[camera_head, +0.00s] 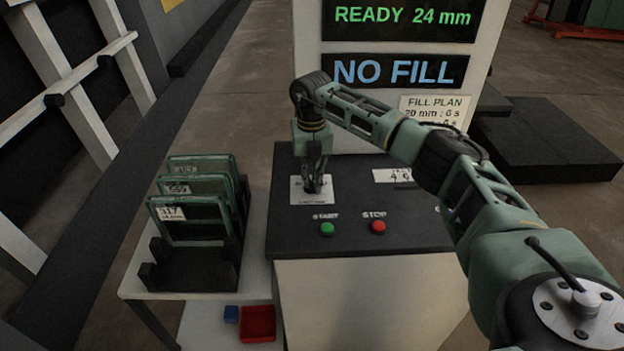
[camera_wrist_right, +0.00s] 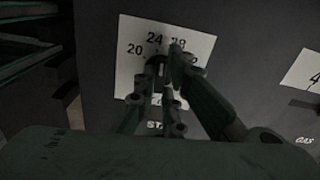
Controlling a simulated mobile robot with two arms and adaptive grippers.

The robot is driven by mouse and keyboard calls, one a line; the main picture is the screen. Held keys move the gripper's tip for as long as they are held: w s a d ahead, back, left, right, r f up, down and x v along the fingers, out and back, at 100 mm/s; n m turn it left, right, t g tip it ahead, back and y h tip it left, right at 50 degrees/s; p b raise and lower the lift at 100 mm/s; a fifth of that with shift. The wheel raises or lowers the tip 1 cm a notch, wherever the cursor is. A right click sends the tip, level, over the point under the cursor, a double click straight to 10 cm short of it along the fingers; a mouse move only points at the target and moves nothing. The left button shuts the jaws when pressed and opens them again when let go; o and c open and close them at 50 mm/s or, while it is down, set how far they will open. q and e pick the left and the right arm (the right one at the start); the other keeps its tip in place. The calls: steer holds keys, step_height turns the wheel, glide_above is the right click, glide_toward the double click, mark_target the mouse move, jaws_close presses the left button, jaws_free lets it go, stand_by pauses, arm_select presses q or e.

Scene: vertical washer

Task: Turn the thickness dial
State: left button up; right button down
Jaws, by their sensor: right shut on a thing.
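The thickness dial (camera_wrist_right: 163,68) sits on a white scale plate (camera_head: 301,190) at the left of the dark console top. In the right wrist view the plate (camera_wrist_right: 128,30) shows the marks 20, 24 and 28; other marks are covered. My right gripper (camera_head: 313,188) reaches down from above and is shut on the dial. Its fingers (camera_wrist_right: 168,62) hide most of the dial, so its pointer is hard to read. The upper display (camera_head: 402,17) reads READY 24 mm. My left gripper is in neither view.
A green START button (camera_head: 327,229) and a red STOP button (camera_head: 378,227) sit in front of the dial. Another label plate (camera_head: 389,175) is to the right. A rack (camera_head: 190,270) of framed panels stands at left. The lower display (camera_head: 395,71) reads NO FILL.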

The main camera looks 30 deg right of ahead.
steer(key=n+b, duration=0.1)
steer(key=n, duration=0.5)
steer(key=shift+w+a+r, duration=0.1)
steer(key=shift+a, duration=0.05)
steer(key=n+b, duration=0.1)
steer(key=n, duration=0.5)
steer(key=shift+n, duration=0.3)
steer(key=c, duration=2.1)
jaws_free()
steer(key=shift+o, duration=1)
steer(key=shift+s, duration=0.2)
